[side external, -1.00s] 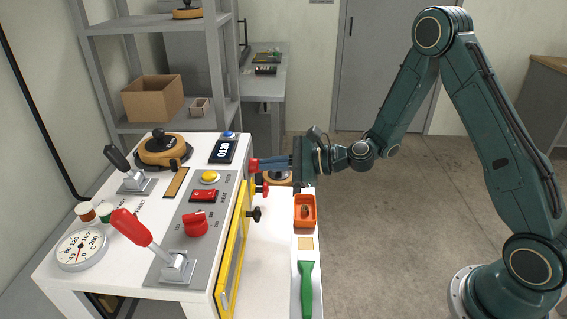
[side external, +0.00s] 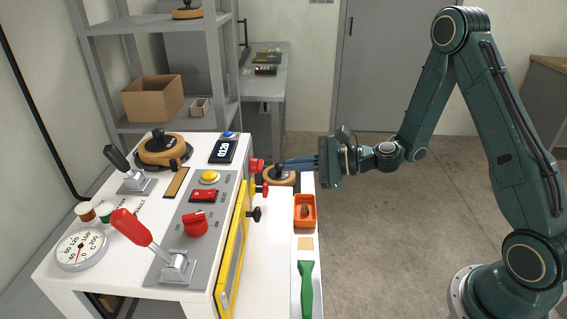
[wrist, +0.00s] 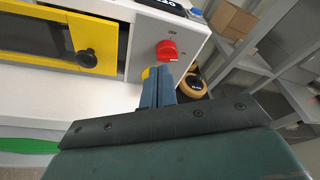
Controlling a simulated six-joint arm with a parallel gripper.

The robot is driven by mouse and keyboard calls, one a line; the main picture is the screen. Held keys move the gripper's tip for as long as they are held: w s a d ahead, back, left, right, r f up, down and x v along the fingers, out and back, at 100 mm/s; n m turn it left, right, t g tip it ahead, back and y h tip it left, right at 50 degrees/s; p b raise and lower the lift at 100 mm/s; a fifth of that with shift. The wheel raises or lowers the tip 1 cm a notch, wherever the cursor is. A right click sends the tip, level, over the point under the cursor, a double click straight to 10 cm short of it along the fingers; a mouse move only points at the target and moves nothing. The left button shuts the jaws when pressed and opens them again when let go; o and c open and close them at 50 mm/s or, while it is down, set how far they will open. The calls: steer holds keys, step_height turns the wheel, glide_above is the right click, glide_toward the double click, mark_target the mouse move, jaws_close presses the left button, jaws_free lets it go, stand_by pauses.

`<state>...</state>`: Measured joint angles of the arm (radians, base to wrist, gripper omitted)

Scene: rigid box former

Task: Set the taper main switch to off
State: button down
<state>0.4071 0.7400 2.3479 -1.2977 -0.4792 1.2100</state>
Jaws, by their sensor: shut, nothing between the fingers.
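The red rotary switch (side external: 257,164) sticks out from the front face of the white machine, near its far end. In the wrist view the fingertips (wrist: 160,72) appear just below the knob and cover part of the plate.
A yellow-framed door (side external: 232,255) with a black knob (side external: 254,213) is beside the switch. A tan and black round object (side external: 279,177) lies below the fingers. An orange bin (side external: 305,211) and green-handled tool (side external: 306,288) lie on the ledge. Open floor is at right.

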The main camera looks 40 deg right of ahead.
mark_target(253, 166)
steer(key=shift+w+d+r, duration=0.2)
steer(key=shift+d+r, duration=0.2)
steer(key=shift+d, duration=0.15)
steer(key=shift+w+d+r, duration=0.2)
steer(key=shift+d+r, duration=0.15)
steer(key=shift+d, duration=0.15)
steer(key=shift+w+a, duration=0.1)
steer(key=shift+w+a, duration=2.35)
steer(key=shift+f, duration=0.6)
steer(key=shift+s+a+f, duration=0.1)
steer(key=shift+s+a, duration=0.1)
steer(key=shift+a, duration=0.05)
steer(key=shift+s+a+f, duration=0.3)
steer(key=shift+f, duration=0.05)
stand_by(0.7)
